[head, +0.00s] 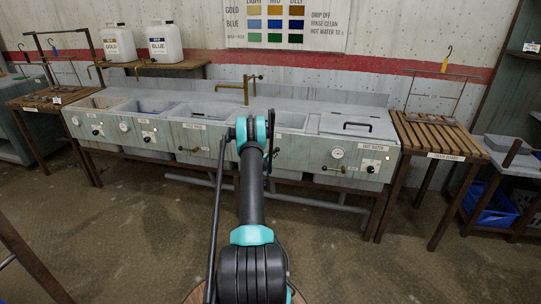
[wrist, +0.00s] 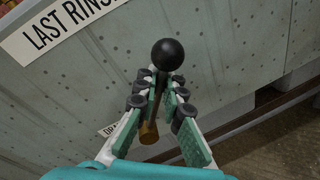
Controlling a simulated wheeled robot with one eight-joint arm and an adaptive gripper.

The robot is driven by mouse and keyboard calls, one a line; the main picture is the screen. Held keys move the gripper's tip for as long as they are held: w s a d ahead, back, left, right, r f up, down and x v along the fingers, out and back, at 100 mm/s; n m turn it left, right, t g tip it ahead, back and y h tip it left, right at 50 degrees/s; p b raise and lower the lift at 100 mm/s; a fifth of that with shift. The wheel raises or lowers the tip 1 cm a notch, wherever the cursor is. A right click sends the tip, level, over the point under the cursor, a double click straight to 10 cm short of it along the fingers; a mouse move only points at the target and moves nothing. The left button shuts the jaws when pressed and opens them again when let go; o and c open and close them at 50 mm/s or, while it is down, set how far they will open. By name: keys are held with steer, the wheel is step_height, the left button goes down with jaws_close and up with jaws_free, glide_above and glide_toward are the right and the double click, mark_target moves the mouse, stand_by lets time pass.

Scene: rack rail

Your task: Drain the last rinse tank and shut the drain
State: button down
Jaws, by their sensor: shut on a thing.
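In the wrist view, my gripper (wrist: 160,92) is shut on the drain lever, a brass rod (wrist: 149,132) with a round black knob (wrist: 168,54) standing out past the fingertips. A white label reading "LAST RINS…" (wrist: 62,32) is on the grey-green tank front above left. A smaller label (wrist: 107,130), partly hidden by a finger, shows the start of "DRAIN". In the head view, my arm covers the gripper and lever. An open tank (head: 290,120) shows just right of the arm; its water level cannot be told.
Other tanks stand in the same row, with a lidded hot water tank (head: 355,125) at right. A brass tap (head: 246,90) rises behind. A slatted drain board (head: 436,137) stands at right. Pipes (head: 335,205) run below; the floor in front is mostly clear.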

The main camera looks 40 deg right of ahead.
mark_target(280, 160)
steer(key=f+m, duration=0.1)
steer(key=s+d+f+m, duration=0.1)
steer(key=m, duration=0.1)
steer(key=f+m+y, duration=0.1)
steer(key=shift+s+d+m+t, duration=0.15)
steer(key=shift+s+m+t, duration=0.15)
steer(key=shift+s+m, duration=0.1)
steer(key=shift+s+d+f+m+y, duration=0.15)
steer(key=shift+f+m+y, duration=0.25)
steer(key=shift+f+m, duration=0.45)
steer(key=shift+f+m+t, duration=0.5)
steer(key=shift+f+m, duration=0.05)
steer(key=shift+m, duration=0.6)
steer(key=c, duration=1.9)
jaws_free()
steer(key=shift+f, duration=0.1)
